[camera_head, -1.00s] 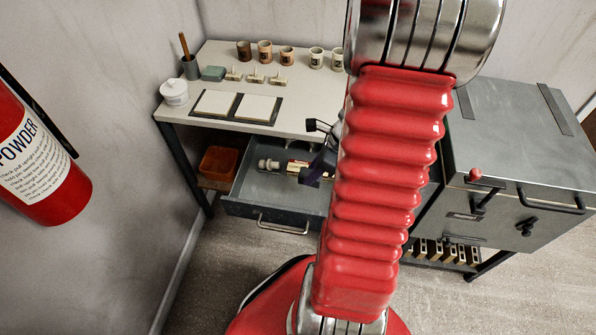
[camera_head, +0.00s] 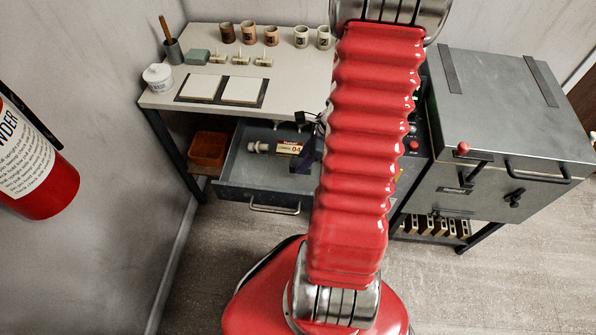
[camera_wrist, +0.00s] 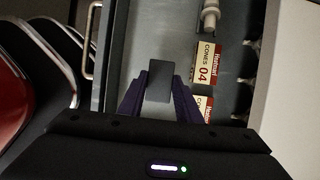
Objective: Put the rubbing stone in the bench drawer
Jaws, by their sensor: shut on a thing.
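My gripper (camera_wrist: 159,92) is shut on a dark grey rectangular block, the rubbing stone (camera_wrist: 160,76), held between its purple fingers. In the wrist view the stone shows over the grey floor of the open bench drawer (camera_wrist: 129,35); I cannot tell whether it touches it. In the head view the drawer (camera_head: 262,192) is pulled out below the bench top. My gripper (camera_head: 305,158) is at the drawer's right part there, partly behind my red arm, and the stone is hidden.
The drawer holds a "CONES 04" box (camera_wrist: 206,63), a second similar box (camera_wrist: 203,106) and a pale cylindrical piece (camera_wrist: 210,16). The bench top (camera_head: 290,75) carries cups, tiles and a grey-green block (camera_head: 197,57). A grey kiln-like cabinet (camera_head: 505,100) stands at right.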

